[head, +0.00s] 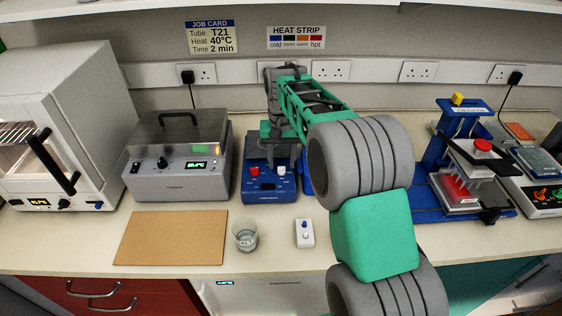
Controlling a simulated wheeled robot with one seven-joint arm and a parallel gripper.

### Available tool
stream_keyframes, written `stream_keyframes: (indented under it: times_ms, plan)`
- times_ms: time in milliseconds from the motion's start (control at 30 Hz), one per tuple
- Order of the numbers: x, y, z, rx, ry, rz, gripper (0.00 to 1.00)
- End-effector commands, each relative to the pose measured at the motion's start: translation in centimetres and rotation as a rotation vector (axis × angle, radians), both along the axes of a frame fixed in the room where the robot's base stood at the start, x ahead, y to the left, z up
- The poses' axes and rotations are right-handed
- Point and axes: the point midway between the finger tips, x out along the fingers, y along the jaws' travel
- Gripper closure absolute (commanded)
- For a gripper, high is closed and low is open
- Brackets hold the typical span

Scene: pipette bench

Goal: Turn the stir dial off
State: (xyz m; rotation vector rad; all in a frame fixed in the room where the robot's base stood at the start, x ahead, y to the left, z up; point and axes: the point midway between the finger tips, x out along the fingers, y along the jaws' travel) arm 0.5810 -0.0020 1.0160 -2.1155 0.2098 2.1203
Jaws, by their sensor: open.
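A blue stirrer-like unit (268,190) stands on the bench left of my arm. Its front carries a red knob (254,171) and a white knob (281,170). I cannot read their labels, so I cannot tell for sure which is the stir dial or how it is set. My gripper (273,145) hangs over the back of this unit, behind and above the knobs, and appears apart from them. It is open with nothing seen in it; its fingertips are small and hard to make out.
A grey lidded heater (178,178) stands close to the unit's left. In front are a brown board (170,238), a glass beaker (245,235) and a small white switch box (305,233). A blue press-like stand (455,135) is at right. The bench directly before the unit is clear.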

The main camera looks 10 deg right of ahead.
Motion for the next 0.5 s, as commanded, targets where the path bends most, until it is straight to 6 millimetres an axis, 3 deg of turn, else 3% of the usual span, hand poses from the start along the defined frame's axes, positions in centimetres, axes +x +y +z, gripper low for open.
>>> stream_keyframes:
  times_ms: [133, 367, 500]
  plan:
    - [-0.01, 0.03, -1.34, 0.0, -0.001, 0.001, 0.56]
    - [0.01, 0.03, -1.55, 0.0, -0.002, 0.001, 0.56]
    - [0.01, 0.02, -1.53, 0.0, -0.002, 0.001, 0.66]
